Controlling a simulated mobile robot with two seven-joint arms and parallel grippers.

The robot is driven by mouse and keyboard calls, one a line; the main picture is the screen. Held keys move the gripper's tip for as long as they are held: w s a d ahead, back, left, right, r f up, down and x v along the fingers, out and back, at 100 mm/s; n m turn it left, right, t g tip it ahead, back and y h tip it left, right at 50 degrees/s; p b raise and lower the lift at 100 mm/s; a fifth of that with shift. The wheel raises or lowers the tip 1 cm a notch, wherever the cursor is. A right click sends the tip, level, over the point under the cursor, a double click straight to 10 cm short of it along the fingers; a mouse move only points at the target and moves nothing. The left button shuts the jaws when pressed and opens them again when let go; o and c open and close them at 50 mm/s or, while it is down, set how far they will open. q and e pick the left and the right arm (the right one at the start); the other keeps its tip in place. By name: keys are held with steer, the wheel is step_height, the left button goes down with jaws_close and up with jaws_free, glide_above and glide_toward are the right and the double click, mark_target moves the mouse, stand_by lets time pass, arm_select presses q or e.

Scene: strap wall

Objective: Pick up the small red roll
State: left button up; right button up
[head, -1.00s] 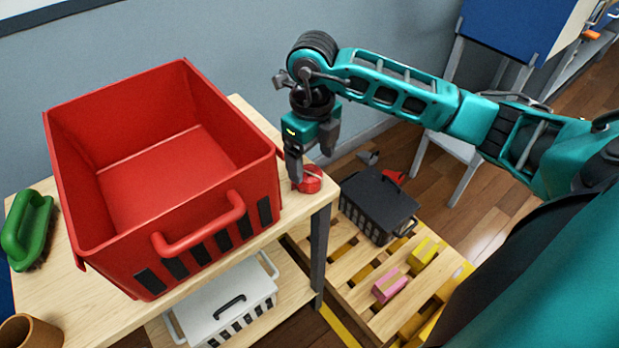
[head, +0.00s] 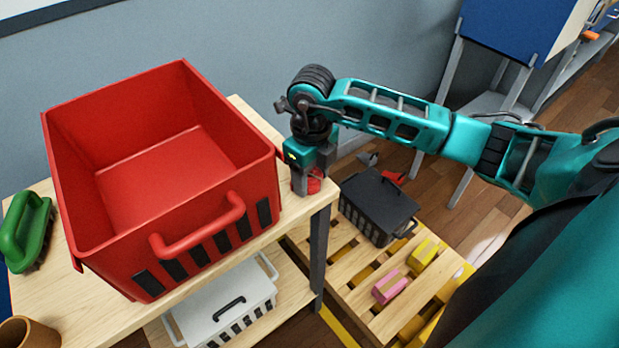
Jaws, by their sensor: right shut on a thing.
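The small red roll (head: 314,182) is at the right end of the wooden table, close beside the large red crate. My right gripper (head: 303,186) points down over it and is shut on it. The fingers and the gripper body hide much of the roll. I cannot tell whether the roll still touches the table top. My left gripper is not in the head view.
The empty red crate (head: 205,232) fills most of the table (head: 95,302). A green brush (head: 25,230) and a brown cup (head: 28,332) are at the left. A white crate (head: 228,300) stands below. A black crate (head: 378,205) and pink block (head: 389,287) are on a pallet.

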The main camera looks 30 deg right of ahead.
steer(key=c, duration=0.5)
steer(key=shift+o, duration=0.2)
steer(key=shift+r, duration=0.1)
